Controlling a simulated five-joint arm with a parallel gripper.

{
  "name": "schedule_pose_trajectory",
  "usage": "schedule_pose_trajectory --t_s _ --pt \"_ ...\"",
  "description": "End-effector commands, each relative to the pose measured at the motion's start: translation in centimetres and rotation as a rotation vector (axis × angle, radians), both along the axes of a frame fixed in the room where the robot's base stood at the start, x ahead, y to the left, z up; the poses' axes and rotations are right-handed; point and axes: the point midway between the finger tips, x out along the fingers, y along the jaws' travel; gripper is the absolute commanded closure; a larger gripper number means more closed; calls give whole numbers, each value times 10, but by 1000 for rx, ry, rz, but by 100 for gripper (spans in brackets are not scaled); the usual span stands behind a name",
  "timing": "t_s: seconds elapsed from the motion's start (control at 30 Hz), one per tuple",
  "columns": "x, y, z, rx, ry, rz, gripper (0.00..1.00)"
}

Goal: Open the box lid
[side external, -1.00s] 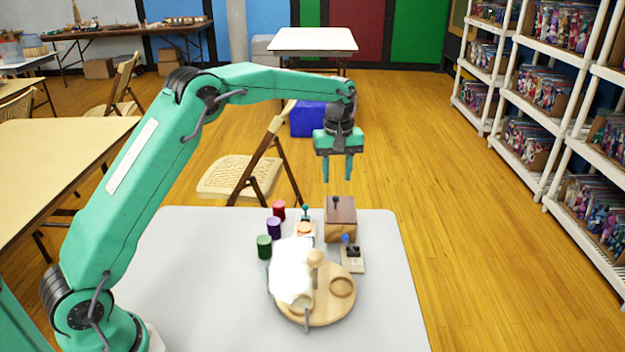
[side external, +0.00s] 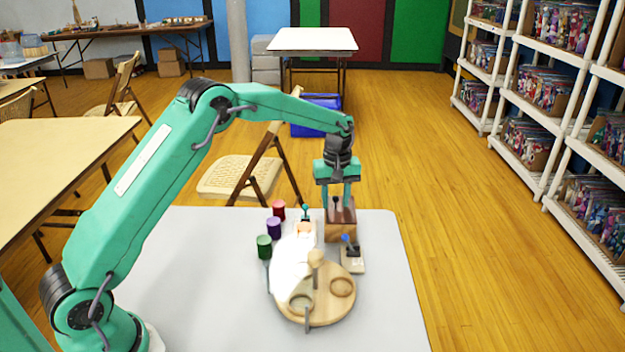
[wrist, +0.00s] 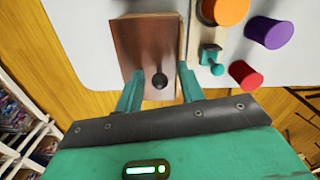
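The wooden box (side external: 340,230) stands near the far right corner of the white table, its brown lid (wrist: 148,48) shut. A dark round knob (wrist: 159,80) stands up from the lid near one edge. My gripper (side external: 337,203) points down at the box top. In the wrist view, its two fingers (wrist: 158,84) are apart with the knob between them. I cannot tell whether either finger touches the knob, but a gap shows on both sides. The fingertips are around the lid's height.
Red (side external: 279,210), purple (side external: 274,228) and green (side external: 264,246) spools stand left of the box. A small stand with a teal knob (wrist: 212,60) is close beside it. Table is clear at right.

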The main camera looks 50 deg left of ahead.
Motion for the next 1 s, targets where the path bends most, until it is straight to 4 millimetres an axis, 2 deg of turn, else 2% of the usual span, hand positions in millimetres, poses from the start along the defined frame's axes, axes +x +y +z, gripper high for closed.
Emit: schedule_pose_trajectory --t_s 0.2,0.27,0.4,0.73,1.0 --pt "0 0 0 0 0 0 62" --pt "0 0 0 0 0 0 71" --pt "0 0 0 0 0 0 99" --pt "3 -3 0 0 1 0 100" --pt "22 -21 0 0 -1 -2 100"
